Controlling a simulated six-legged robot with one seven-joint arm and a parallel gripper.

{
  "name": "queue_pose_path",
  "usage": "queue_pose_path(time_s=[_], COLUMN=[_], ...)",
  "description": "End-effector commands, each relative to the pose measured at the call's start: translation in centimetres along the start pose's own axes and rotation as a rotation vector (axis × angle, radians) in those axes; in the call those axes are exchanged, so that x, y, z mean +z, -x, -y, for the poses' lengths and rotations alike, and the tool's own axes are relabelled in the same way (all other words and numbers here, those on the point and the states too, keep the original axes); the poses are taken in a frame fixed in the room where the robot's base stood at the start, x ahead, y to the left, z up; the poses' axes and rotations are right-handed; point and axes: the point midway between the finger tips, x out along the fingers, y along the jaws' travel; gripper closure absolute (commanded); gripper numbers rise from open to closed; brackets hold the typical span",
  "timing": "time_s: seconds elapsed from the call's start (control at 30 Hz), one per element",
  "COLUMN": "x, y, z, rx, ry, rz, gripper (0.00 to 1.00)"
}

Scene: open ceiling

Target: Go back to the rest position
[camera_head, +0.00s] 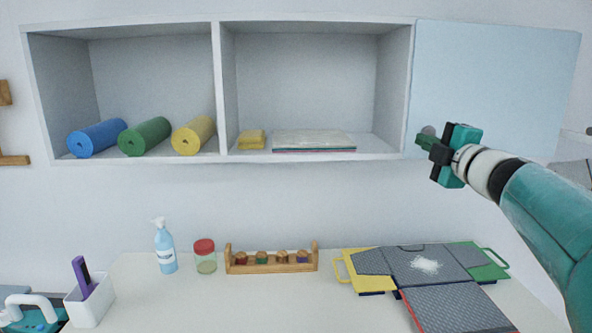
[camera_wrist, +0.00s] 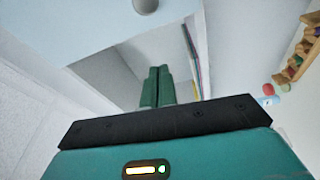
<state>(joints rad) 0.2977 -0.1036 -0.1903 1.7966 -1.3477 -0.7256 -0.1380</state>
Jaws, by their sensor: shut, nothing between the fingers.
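My gripper (camera_head: 427,142) is raised at the right, in front of the wall cabinet's pale blue door (camera_head: 497,80). Its green fingers are together and empty; they also show in the wrist view (camera_wrist: 157,88). The door covers the cabinet's right section. Its round grey knob (camera_head: 428,131) is just behind the fingertips in the head view. In the wrist view the knob (camera_wrist: 145,6) is at the top edge, apart from the fingers. The arm reaches in from the right edge.
Open shelves hold blue (camera_head: 96,138), green (camera_head: 145,136) and yellow (camera_head: 193,135) rolls, yellow sponges (camera_head: 251,140) and a flat stack (camera_head: 313,141). Below, the counter (camera_head: 225,300) bears a spray bottle (camera_head: 165,250), a jar (camera_head: 205,258), a wooden rack (camera_head: 271,266) and grey-covered boards (camera_head: 430,266).

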Motion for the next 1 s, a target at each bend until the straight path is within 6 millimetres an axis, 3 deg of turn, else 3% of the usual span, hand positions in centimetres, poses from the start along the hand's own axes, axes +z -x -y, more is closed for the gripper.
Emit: queue_pose_path(time_s=[0.13, 0.23, 0.37, 0.47, 0.7, 0.83, 1.0], x=[-0.8, -1.2, -2.6, -4.8, -12.1, -15.5, -17.3], y=[2.4, 4.7, 8.6, 12.1, 20.9, 24.5, 26.5], z=[0.2, 2.6, 7.8, 13.1, 24.6, 28.4, 30.1], rx=[0.073, 0.071, 0.003, -0.098, -0.426, -0.58, -0.664], ry=[-0.251, -0.45, -0.711, -0.905, -1.24, -1.334, -1.377], rz=[0.208, 0.361, 0.551, 0.69, 0.953, 1.04, 1.086], gripper=[1.0, 1.0, 1.0, 1.0, 1.0, 1.0, 1.0])
